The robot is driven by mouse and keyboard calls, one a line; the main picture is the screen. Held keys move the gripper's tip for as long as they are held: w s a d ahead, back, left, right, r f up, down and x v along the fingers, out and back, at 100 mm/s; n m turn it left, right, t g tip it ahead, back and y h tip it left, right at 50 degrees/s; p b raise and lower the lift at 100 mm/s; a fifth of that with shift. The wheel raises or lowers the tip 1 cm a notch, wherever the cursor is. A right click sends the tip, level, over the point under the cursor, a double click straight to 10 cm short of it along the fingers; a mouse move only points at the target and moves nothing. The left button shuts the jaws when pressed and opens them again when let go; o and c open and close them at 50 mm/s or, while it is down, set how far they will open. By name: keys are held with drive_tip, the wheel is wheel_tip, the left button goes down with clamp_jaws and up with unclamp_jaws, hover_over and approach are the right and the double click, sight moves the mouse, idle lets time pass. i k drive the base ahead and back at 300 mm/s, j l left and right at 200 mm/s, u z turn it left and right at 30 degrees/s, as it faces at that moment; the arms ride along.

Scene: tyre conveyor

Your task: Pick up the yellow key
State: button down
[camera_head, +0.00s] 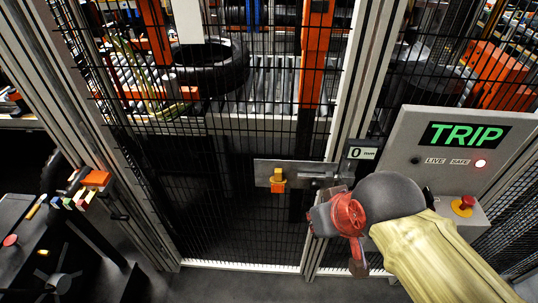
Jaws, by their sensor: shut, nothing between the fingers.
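The yellow key (278,175) sits on a metal lock plate (262,168) across the mesh gate, with an orange part just below it. My gripper (328,214), red and grey at the end of my yellow-sleeved arm, is to the right of the key and lower in the picture. It is shut and empty, apart from the key in the picture. Its fingertips are small and hard to make out.
A control panel (405,133) at right shows green TRIP, a lit lamp and a red stop button (466,203). A small display (362,153) reads 0. Behind the mesh, a tyre (208,70) lies on the roller conveyor. A dark bench (30,240) stands lower left.

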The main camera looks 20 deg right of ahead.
sight(278, 178)
drive_tip(key=j+z, duration=0.15)
drive_tip(key=z, duration=1.2)
drive_tip(key=k+j+z, duration=0.15)
drive_tip(key=k, duration=0.25)
drive_tip(key=k+j+z, duration=0.15)
drive_tip(key=k, duration=0.25)
